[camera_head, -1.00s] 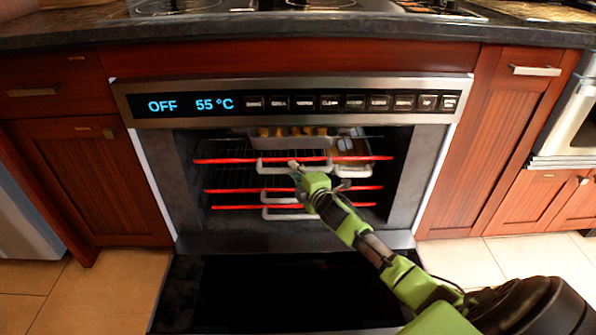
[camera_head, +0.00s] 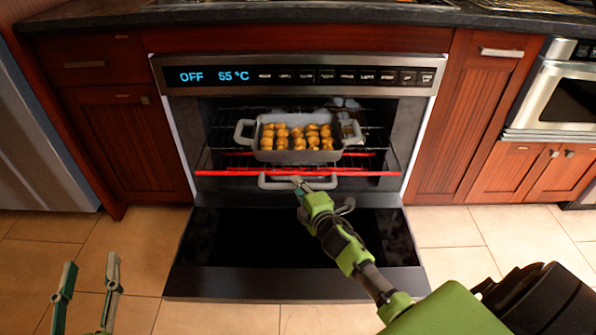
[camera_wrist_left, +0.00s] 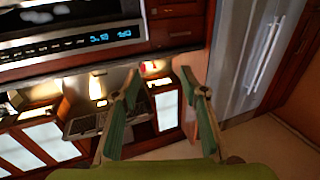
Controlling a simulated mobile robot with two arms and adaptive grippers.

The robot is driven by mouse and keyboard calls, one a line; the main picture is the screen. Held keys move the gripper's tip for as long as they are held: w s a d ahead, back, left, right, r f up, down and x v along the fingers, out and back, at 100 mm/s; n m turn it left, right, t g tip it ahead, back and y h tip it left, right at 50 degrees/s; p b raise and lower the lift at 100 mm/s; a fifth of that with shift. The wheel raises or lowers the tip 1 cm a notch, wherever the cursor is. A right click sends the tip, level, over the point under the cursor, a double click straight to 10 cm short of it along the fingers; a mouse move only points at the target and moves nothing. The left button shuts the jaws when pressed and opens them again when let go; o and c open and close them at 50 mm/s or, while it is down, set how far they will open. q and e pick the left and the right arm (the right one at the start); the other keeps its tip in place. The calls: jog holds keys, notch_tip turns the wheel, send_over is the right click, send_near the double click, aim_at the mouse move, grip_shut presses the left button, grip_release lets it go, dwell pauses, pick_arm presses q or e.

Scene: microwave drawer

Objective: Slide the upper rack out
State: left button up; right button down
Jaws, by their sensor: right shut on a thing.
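The upper rack (camera_head: 378,172) has a red front bar and a pale grey handle (camera_head: 268,183) below it. It stands out of the open oven toward me. A grey baking dish (camera_head: 262,153) with rows of golden round pieces sits on it. My right gripper (camera_head: 300,184) is shut on the rack handle, near its middle; its fingertips are partly hidden. My left gripper (camera_head: 88,270) is open and empty over the floor at the lower left. Its two green fingers also show wide apart in the left wrist view (camera_wrist_left: 159,75).
The oven door (camera_head: 210,260) is folded down below the rack. A lower red-fronted rack (camera_head: 357,154) is further inside. Wooden cabinets (camera_head: 120,140) flank the oven, with a second appliance (camera_head: 560,95) at the right. The tiled floor (camera_head: 130,235) at the left is clear.

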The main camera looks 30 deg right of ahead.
pick_arm(q)
notch_tip(320, 180, down, 10)
jog(key=s+a+g+y+p, duration=0.1)
jog(key=s+a+g, duration=0.1)
jog(key=g, duration=0.3)
jog(key=shift+s+r, duration=0.25)
jog(key=shift+s, duration=0.2)
pick_arm(e)
jog(key=s+a, duration=0.3)
jog(key=s, duration=0.3)
jog(key=shift+a, duration=0.35)
jog(key=c, duration=2)
grip_release()
jog(key=shift+s, duration=0.1)
jog(key=v, duration=1.2)
